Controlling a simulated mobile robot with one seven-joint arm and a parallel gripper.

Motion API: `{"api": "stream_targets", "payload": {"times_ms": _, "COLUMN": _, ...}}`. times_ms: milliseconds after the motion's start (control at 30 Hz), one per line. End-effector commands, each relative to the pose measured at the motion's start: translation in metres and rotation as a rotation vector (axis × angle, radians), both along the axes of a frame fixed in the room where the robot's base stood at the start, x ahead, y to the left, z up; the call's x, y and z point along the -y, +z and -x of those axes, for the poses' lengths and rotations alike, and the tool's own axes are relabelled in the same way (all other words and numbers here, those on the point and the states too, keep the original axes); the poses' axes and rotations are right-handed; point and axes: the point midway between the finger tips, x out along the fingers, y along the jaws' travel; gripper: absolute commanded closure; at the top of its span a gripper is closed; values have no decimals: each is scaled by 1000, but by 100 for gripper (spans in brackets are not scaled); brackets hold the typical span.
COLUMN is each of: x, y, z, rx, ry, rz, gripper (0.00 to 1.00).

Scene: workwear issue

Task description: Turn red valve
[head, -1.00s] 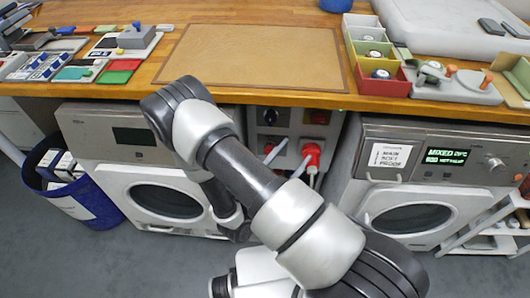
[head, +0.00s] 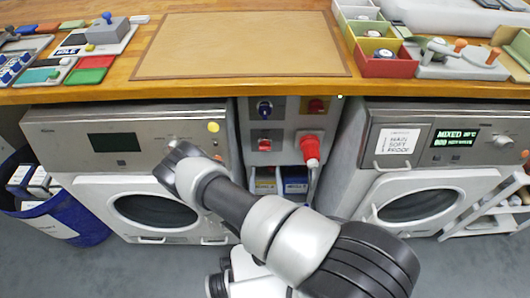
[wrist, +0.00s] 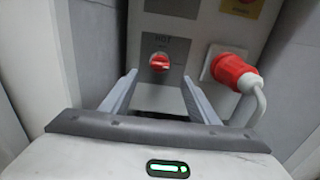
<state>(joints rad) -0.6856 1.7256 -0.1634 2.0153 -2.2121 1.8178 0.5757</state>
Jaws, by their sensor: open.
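A small red valve knob (wrist: 159,62) sits on a grey plate marked HOT, straight ahead between my fingers in the wrist view. In the head view the red valve (head: 264,144) is at the lower left of the grey panel between the two machines. My gripper (wrist: 160,77) is open and empty, its two fingers pointing at the panel on either side of the knob. Whether the fingertips reach the knob's depth is hard to tell; no contact shows.
A large red plug (wrist: 235,72) with a grey cable is close right of the knob. A blue knob (head: 264,108) and a red knob on a yellow plate (head: 316,106) are above. Left (head: 130,140) and right (head: 435,140) machines flank the panel under the worktop (head: 240,84).

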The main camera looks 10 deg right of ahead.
Motion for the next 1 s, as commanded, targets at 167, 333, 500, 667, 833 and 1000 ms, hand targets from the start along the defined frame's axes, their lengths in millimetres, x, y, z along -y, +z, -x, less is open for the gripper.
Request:
{"api": "stream_targets", "payload": {"times_ms": 167, "x": 8, "y": -1, "z": -40, "rx": 5, "ry": -3, "rz": -2, "gripper": 45}}
{"api": "stream_targets", "payload": {"times_ms": 333, "x": 15, "y": -1, "z": -72, "rx": 4, "ry": -2, "rz": -1, "gripper": 45}}
{"api": "stream_targets", "payload": {"times_ms": 500, "x": 18, "y": 0, "z": -93, "rx": 2, "ry": -1, "rz": -1, "gripper": 45}}
{"api": "stream_targets", "payload": {"times_ms": 667, "x": 21, "y": 0, "z": -101, "rx": 0, "ry": -2, "rz": 1, "gripper": 45}}
{"api": "stream_targets", "payload": {"times_ms": 833, "x": 21, "y": 0, "z": -101, "rx": 0, "ry": -1, "rz": 2, "gripper": 45}}
{"api": "stream_targets", "payload": {"times_ms": 1000, "x": 21, "y": 0, "z": -101, "rx": 0, "ry": -1, "rz": 1, "gripper": 59}}
